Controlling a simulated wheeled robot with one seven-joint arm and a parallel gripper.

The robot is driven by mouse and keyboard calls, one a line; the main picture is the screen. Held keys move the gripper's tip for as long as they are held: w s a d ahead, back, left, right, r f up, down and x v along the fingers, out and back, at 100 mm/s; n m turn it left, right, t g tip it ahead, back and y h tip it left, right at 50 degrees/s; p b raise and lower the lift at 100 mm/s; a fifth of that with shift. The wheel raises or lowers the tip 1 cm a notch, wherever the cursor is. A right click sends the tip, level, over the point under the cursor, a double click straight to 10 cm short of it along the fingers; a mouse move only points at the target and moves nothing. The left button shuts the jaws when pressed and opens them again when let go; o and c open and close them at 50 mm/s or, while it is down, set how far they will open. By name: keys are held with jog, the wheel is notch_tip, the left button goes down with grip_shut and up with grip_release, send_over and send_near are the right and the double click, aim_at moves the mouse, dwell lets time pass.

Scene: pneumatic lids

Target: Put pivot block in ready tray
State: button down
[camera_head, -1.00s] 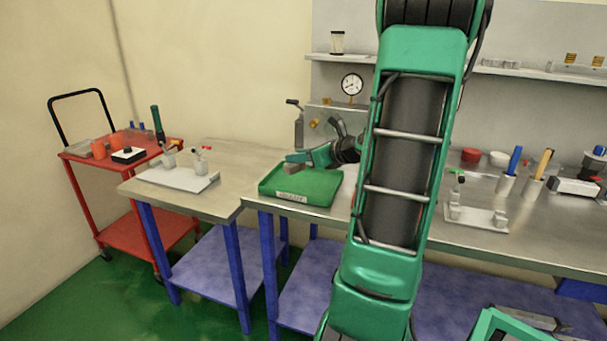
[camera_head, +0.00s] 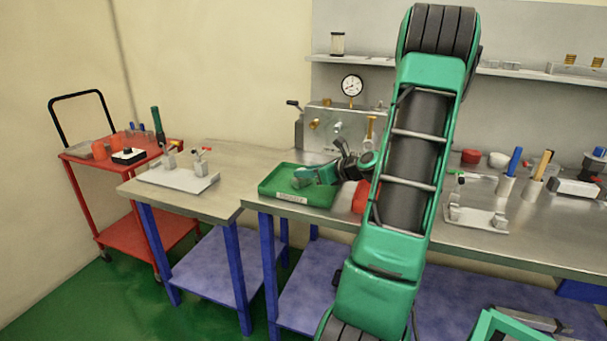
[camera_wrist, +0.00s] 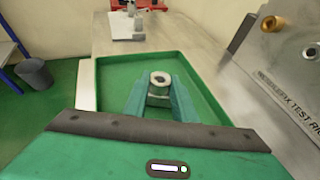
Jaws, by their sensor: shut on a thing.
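The pivot block (camera_wrist: 160,86) is a small grey block with a round, dark-holed top, held between the fingertips of my gripper (camera_wrist: 159,100). In the wrist view it is over the floor of the green tray (camera_wrist: 103,82), inside its rim. In the head view, the green tray (camera_head: 275,192) sits on the metal bench with a label on its front wall. My gripper (camera_head: 299,181) is low within the tray outline there, and the block is mostly hidden. I cannot tell whether the block touches the tray floor.
A test rig panel (camera_wrist: 285,75) stands close to the tray's right side. Left of the tray, a side table carries a white fixture plate (camera_head: 178,179). A red cart (camera_head: 125,165) is farther left. A red object (camera_head: 360,198) is partly behind my arm.

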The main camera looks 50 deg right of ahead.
jog(key=c, duration=1.5)
grip_release()
jog(key=shift+f, duration=0.1)
jog(key=shift+o, duration=0.2)
jog(key=v, duration=1.2)
jog(key=a+f+n+g, duration=0.1)
jog(key=a+n, duration=0.1)
jog(key=w+a+f+n+g+y, duration=0.1)
jog(key=a+n, duration=0.1)
jog(key=a, duration=0.1)
jog(key=a+f+n+g, duration=0.1)
jog(key=a+n, duration=0.1)
jog(key=a, duration=0.1)
jog(key=shift+w+a+n+g+y, duration=0.1)
jog(key=shift+w+n+g+y, duration=0.2)
jog(key=shift+w+n+y, duration=0.1)
jog(key=s+a+f+n+g, duration=0.2)
jog(key=s+a+n+g, duration=0.6)
jog(key=a+n, duration=0.55)
jog(key=s+a+r+n+g+h, duration=0.1)
jog(key=s+a+n, duration=0.3)
jog(key=s+n, duration=0.5)
jog(key=shift+s+r+g+h, duration=0.35)
jog(key=shift+s+g, duration=0.25)
jog(key=shift+s, duration=0.35)
